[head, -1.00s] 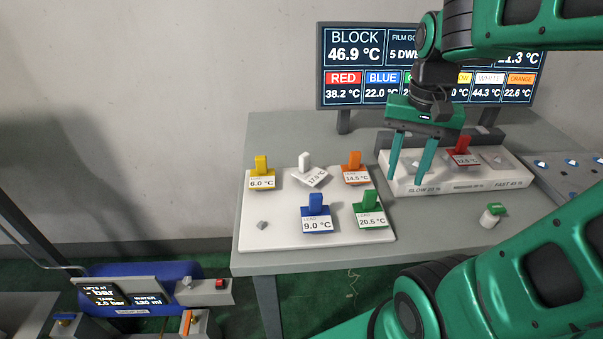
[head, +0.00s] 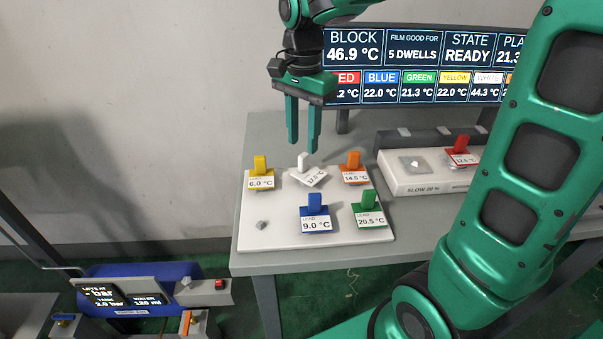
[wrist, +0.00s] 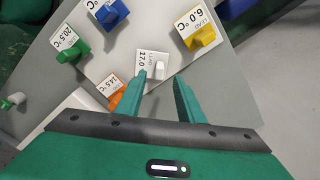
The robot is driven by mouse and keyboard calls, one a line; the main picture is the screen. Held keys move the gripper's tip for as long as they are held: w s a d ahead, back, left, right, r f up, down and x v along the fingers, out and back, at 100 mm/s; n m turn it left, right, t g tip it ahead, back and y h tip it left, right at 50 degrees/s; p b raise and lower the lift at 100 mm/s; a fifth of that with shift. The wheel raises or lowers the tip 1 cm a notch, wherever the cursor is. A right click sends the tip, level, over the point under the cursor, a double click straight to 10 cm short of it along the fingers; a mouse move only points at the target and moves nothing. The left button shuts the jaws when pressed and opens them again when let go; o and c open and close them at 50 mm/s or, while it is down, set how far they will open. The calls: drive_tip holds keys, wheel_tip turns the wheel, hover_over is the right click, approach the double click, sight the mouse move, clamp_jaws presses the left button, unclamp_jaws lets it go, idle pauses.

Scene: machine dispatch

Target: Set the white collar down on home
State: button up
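The white collar (head: 315,178), with a white knob and a 17.0 label, lies on the white board at the back middle, turned askew to its neighbours. It also shows in the wrist view (wrist: 160,70). My gripper (head: 302,150) is open and empty above it, fingers pointing down. In the wrist view the white knob shows between the two fingertips (wrist: 161,78), which look apart from it. No place in view is labelled home. The white board (head: 275,238) has a bare grey stud (head: 262,225) at its front left.
Yellow (head: 261,172), orange (head: 353,170), blue (head: 315,215) and green (head: 368,211) collars stand around the white one on the board. The red collar (head: 460,152) sits on the heating block (head: 400,184), whose SLOW pad (head: 413,164) is bare. A monitor (head: 415,60) stands behind.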

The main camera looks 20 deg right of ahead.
sight(303, 154)
drive_tip(key=shift+w+f, duration=0.1)
drive_tip(key=shift+f, duration=2.75)
clamp_jaws()
